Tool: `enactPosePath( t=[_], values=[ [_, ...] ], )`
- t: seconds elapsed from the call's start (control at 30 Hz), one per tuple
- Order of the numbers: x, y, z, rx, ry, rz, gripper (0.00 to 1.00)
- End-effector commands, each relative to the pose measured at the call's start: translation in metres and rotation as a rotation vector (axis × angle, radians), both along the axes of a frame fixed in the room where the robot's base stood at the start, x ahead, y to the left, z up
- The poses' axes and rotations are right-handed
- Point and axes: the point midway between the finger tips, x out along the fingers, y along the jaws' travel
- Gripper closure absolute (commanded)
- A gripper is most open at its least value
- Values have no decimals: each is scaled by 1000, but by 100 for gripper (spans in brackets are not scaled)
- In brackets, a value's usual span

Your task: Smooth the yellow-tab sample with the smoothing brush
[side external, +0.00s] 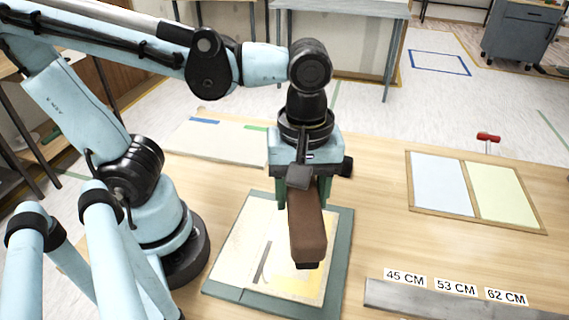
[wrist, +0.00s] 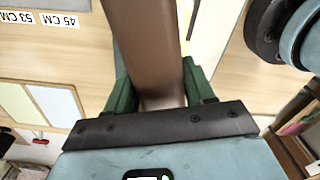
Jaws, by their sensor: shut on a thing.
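My gripper (side external: 301,190) is shut on a long brown block, which looks like the smoothing brush (side external: 307,238). In the wrist view the brush (wrist: 143,45) sits between the green fingers and runs up out of the picture. In the side view it hangs over a green mat (side external: 340,245) on the table. A pale cream and yellowish sheet (side external: 245,240), likely the sample, lies on this mat. A thin dark grey strip shows on the sheet. The brush hides part of the sheet. I see no clear yellow tab, and cannot tell whether the brush touches the sheet.
A pale board (side external: 215,142) with blue and green tabs lies behind, to the left. A wooden frame with blue and yellow panels (side external: 440,184) lies at the right, near a red-handled tool (side external: 488,138). A grey bar (side external: 450,302) with centimetre labels lies front right. Bare table separates them.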

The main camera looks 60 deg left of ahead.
Motion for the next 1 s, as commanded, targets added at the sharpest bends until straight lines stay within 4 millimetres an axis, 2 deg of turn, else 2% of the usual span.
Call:
enactPosePath(
  t=[0.03,0.2,0.4,0.8,1.0],
  values=[
    [-9,-11,-1,0,0,-63,83],
    [-34,-35,-3,1,0,-218,83],
    [-49,-47,-4,1,0,-310,83],
    [-51,-49,-4,0,-1,-323,83],
    [-51,-49,-13,0,-1,-323,83]
  ],
)
